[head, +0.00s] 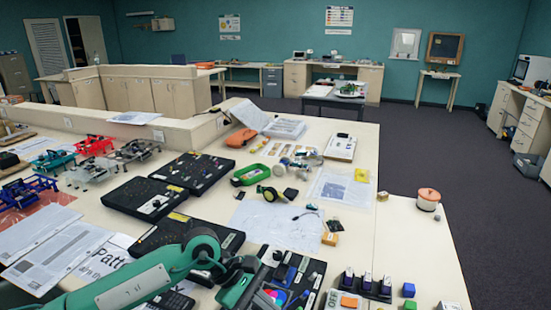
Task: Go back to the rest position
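My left arm, green with dark joints, comes in from the lower left and reaches over the front of the table (400,240). Its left gripper (250,285) is at the bottom centre, over or beside a dark board of small coloured parts (290,272). The fingertips blend with the dark parts there, so I cannot tell whether they are open or shut or touch anything. My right gripper is not in view.
Dark cases (192,172) lie left of centre. A round orange-lidded pot (428,199) stands at right. Dark floor (440,145) is open beyond.

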